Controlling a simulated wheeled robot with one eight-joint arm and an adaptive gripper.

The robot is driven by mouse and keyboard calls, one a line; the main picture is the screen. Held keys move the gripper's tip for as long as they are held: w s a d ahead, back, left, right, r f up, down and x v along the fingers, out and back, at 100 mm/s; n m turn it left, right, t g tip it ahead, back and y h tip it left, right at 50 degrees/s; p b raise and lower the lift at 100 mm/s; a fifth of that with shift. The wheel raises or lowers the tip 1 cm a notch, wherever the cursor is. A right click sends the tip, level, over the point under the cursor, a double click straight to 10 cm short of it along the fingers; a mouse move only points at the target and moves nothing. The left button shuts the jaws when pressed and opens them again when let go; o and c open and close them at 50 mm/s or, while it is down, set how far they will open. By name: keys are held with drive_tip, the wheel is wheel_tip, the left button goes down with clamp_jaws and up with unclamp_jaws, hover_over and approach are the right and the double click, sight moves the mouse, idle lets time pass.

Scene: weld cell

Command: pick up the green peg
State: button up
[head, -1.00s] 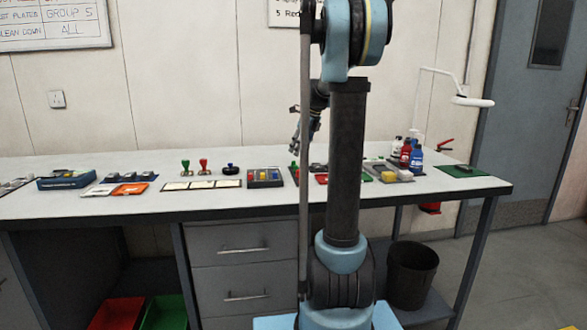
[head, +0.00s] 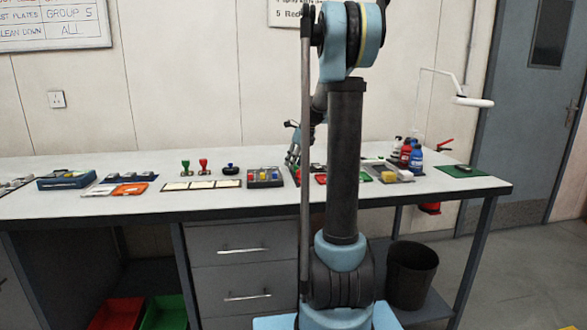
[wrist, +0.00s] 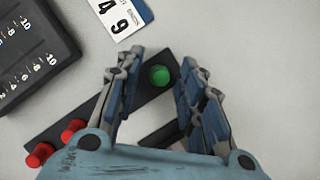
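The green peg (wrist: 159,76) shows its round top in the wrist view, at the upper end of a dark holder strip (wrist: 97,103). My gripper (wrist: 160,72) is open above the strip, with one finger on each side of the green peg. The fingers look apart from the peg, and nothing is held. Two red pegs stand at the lower left of the same strip, one red peg (wrist: 73,130) nearer the gripper and another red peg (wrist: 40,154). In the head view my gripper (head: 292,157) is low over the bench, and the green peg cannot be made out there.
A dark numbered block (wrist: 30,45) lies left of the strip in the wrist view, and a blue and white number card (wrist: 120,17) lies above it. In the head view a tray of coloured pieces (head: 264,178) stands just left of my gripper. Bottles (head: 414,157) stand to the right.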

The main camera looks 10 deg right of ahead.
drive_tip(key=c, duration=0.4)
drive_tip(key=shift+c, duration=0.2)
wheel_tip(320, 180, up, 10)
idle(0.4)
